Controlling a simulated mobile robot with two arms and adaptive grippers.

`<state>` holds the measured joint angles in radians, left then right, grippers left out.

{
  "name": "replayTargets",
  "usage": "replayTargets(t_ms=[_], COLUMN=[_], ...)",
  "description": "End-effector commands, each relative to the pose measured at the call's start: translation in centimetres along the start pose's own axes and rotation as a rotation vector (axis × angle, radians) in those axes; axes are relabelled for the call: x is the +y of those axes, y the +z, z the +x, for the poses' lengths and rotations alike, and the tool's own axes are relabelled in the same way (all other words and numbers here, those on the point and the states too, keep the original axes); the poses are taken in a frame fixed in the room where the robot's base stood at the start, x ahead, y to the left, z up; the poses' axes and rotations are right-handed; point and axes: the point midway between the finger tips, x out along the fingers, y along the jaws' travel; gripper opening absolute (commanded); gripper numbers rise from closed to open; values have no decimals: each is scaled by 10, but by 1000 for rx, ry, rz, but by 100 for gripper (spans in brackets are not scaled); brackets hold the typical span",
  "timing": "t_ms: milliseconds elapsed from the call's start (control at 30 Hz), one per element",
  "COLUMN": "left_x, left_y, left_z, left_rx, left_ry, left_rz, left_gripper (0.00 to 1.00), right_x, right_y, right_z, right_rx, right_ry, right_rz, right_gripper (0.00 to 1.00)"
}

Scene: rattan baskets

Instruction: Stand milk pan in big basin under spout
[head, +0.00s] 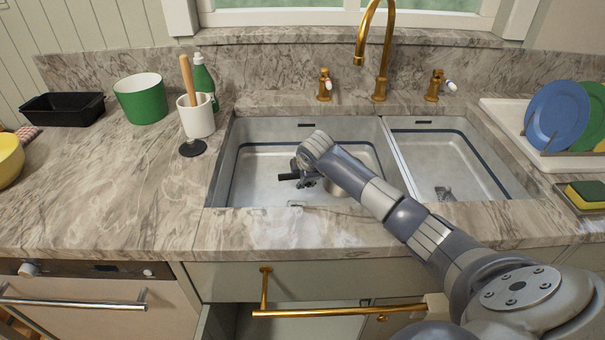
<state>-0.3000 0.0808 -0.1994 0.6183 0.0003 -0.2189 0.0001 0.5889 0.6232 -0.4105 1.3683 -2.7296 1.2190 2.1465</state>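The big basin (250,165) is the left, wider half of the sink. A gold spout (359,58) curves out over it from the back. My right arm comes in from the lower right, and my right gripper (304,180) is low inside this basin. A short black bar, perhaps the milk pan's handle (287,177), sticks out to the left at the fingers. A grey metal part, perhaps the pan's body (334,190), shows just under my arm. Most of it is hidden, so its tilt and my grip on it are unclear. My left gripper is out of view.
A white utensil pot (196,116), green bottle (203,75) and green pot (141,98) stand left. Plates (557,115) stand right. A drawer below appears open.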

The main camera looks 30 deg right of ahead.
Motion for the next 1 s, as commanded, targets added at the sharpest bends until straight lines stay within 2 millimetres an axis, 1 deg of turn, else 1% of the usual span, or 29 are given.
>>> replayTargets(t_ms=[33, 167, 400, 600, 800, 1000], left_x=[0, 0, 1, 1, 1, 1], left_y=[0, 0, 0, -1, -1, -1], left_z=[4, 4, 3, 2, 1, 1], left_rx=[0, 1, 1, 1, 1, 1], left_ry=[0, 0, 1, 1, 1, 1], left_rz=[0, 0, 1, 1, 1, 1], left_gripper=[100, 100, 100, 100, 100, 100], right_x=[-17, -15, -9, -4, -2, -1], right_y=[-7, -7, -4, -3, -2, -2], right_z=[6, -9, -45, -70, -82, -84], right_rx=[7, 7, 0, -4, -5, -5], right_ry=[-21, -16, -6, 3, 7, 8], right_rz=[-8, -9, -7, -4, -4, -3], right_gripper=[40, 40, 40, 40, 40, 40])
